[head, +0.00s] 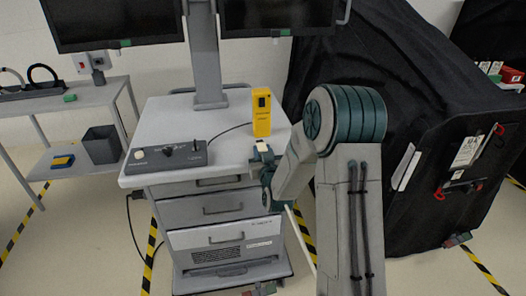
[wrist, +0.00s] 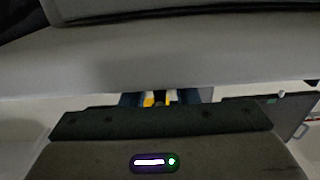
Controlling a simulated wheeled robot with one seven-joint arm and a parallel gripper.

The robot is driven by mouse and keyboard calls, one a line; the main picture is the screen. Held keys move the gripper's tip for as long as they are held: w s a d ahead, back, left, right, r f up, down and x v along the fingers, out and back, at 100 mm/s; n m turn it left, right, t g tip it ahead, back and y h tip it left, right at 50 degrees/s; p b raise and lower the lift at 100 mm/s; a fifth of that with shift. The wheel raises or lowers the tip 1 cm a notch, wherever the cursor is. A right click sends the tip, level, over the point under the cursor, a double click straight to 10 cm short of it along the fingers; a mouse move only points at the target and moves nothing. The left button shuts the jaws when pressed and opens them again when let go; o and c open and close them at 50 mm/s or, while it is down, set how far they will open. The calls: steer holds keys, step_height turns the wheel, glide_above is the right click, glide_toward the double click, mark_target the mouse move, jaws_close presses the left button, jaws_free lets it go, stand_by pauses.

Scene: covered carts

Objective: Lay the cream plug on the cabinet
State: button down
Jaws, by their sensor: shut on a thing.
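The cabinet (head: 215,126) is a grey drawer unit with a pale flat top, in the middle of the head view. My gripper (head: 262,149) is at the right front edge of its top, shut on a small cream piece, the cream plug (head: 262,146). I cannot tell from the head view whether the plug touches the top. In the wrist view my gripper (wrist: 160,99) is mostly hidden behind its own dark housing, and the plug is hard to make out.
A yellow handheld device (head: 262,112) stands upright on the cabinet top, just behind my gripper. A dark control box (head: 166,156) with a cable lies at the front left. The middle of the top is clear. A black-covered cart (head: 425,130) stands at right, a side table (head: 70,103) at left.

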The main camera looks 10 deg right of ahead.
steer(key=shift+f+b, duration=0.2)
steer(key=shift+b, duration=0.15)
steer(key=c, duration=1.1)
jaws_free()
steer(key=shift+r, duration=0.1)
steer(key=shift+r+p, duration=0.25)
steer(key=shift+p, duration=0.2)
steer(key=s+b, duration=1)
steer(key=s, duration=0.2)
steer(key=shift+f, duration=0.2)
